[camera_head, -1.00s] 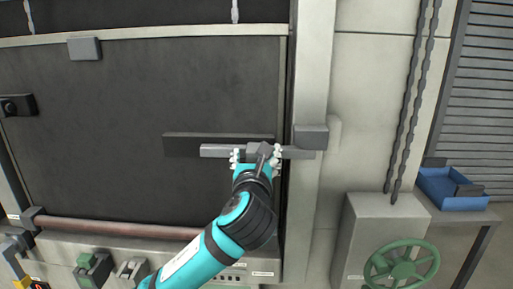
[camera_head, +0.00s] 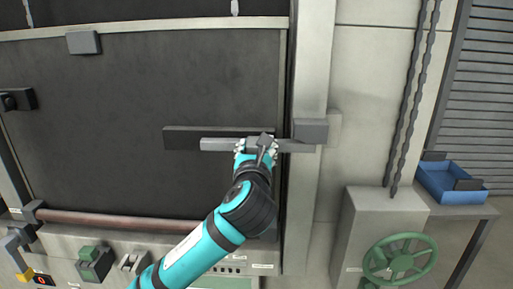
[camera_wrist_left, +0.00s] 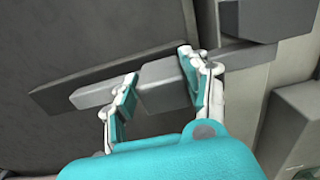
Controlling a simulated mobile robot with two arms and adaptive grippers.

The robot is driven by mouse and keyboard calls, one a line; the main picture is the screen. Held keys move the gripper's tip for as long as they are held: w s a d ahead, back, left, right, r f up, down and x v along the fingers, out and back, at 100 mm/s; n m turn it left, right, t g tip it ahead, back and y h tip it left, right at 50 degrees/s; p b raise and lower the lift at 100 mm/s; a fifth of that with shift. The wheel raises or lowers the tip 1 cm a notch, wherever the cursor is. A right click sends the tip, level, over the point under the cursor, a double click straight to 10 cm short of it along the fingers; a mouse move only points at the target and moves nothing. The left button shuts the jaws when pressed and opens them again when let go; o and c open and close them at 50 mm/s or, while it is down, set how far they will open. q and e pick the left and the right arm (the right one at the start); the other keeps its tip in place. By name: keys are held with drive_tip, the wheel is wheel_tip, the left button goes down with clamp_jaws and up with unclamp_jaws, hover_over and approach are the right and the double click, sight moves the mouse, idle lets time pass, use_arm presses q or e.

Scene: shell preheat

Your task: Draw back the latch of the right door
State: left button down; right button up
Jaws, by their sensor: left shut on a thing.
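The latch of the right door is a grey bar (camera_head: 218,144) lying level across a dark backing plate (camera_head: 185,136) on the dark door panel (camera_head: 150,85). A thinner part of the bar reaches right to a grey keeper block (camera_head: 311,130) on the frame post. My left gripper (camera_head: 257,146) is shut on the latch bar near its right part. In the left wrist view my left gripper (camera_wrist_left: 158,66) has one finger on each side of a thick block of the bar (camera_wrist_left: 160,86). The fingers hide part of it. My right gripper is not in view.
A pale post (camera_head: 310,65) stands right of the door. Further right are hanging chains (camera_head: 408,95), a green handwheel (camera_head: 399,257) on a grey box, and a blue tray (camera_head: 455,195) on a table. A reddish rail (camera_head: 115,221) runs below the door.

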sight(225, 147)
use_arm(q)
drive_tip(key=a+p, duration=0.3)
drive_tip(key=a, duration=0.4)
drive_tip(key=shift+r, duration=0.1)
drive_tip(key=shift+d, duration=0.1)
drive_tip(key=c, duration=0.9)
unclamp_jaws()
drive_tip(key=o, duration=0.3)
drive_tip(key=shift+a, duration=0.25)
